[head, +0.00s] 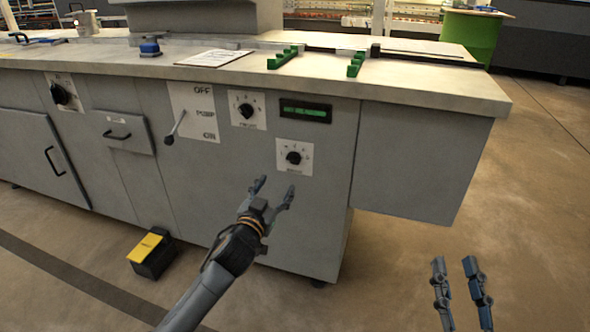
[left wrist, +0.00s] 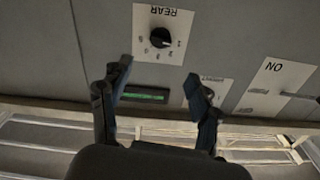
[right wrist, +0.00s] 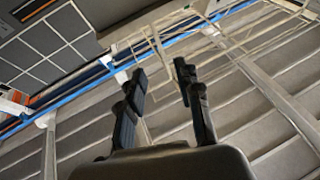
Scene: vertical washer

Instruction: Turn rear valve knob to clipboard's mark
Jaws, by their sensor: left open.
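The rear valve knob (head: 293,157) is a black dial on a white plate, low on the grey cabinet front. In the left wrist view the knob (left wrist: 161,40) appears upside down, labelled REAR; its exact pointer setting is too small to read. The clipboard (head: 213,58) lies flat on the countertop; its mark is not legible. My left gripper (head: 274,188) is open and empty, its fingers spread just below the rear knob in the picture, apart from it. My right gripper (head: 455,264) is open and empty over the floor at the right.
The other knob (head: 246,109), a green-lit display (head: 305,110) and a lever (head: 175,127) are nearby on the panel. The countertop (head: 440,92) overhangs at the right. Green brackets (head: 285,57) stand on it. A yellow-topped pedal (head: 150,250) is on the floor.

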